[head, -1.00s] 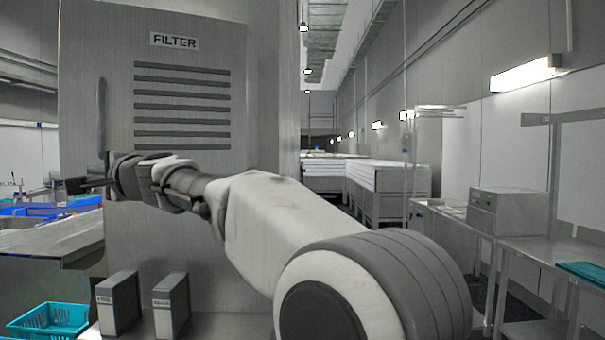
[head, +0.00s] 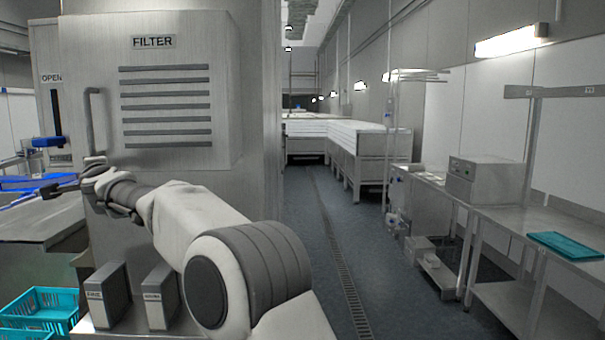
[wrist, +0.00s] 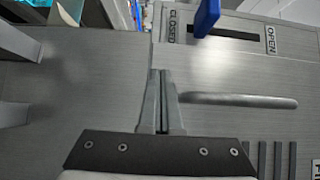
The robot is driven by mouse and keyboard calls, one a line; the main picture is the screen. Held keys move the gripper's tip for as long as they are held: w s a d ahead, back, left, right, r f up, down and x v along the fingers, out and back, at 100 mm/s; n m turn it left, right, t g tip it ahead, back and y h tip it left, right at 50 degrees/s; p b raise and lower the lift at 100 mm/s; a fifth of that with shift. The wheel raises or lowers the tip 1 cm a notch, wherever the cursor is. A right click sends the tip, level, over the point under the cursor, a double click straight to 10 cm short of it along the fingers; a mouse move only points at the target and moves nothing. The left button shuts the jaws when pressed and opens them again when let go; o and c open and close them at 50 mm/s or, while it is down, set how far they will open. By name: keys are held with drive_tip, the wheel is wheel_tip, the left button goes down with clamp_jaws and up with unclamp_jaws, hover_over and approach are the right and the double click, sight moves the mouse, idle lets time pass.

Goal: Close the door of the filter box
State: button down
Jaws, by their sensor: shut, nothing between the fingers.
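The filter box door (head: 165,185) is a grey panel marked FILTER with dark slats and an upright bar handle (head: 92,120) at its left. The handle also shows in the wrist view (wrist: 238,100). A blue lever (head: 47,142) stands at a slot left of the door. In the wrist view the blue lever (wrist: 207,18) is near the slot's CLOSED end. My gripper (wrist: 160,75) is shut and empty, its fingers beside the handle's lower end. In the head view my gripper (head: 66,188) lies across the door's left edge. I cannot tell whether the door is fully flush.
Two small grey boxes (head: 105,295) stand below the door. Teal crates (head: 40,308) are at lower left, beside a metal table (head: 45,220). A bench (head: 540,225) with a grey device (head: 487,180) runs along the right. The aisle floor (head: 310,240) is clear.

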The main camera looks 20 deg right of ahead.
drive_tip(key=shift+w+d+r+m+h+p, duration=0.15)
drive_tip(key=shift+w+m+h+p, duration=0.15)
drive_tip(key=shift+w+h+p, duration=0.35)
drive_tip(key=shift+w+d+t, duration=0.2)
drive_tip(key=shift+t, duration=0.1)
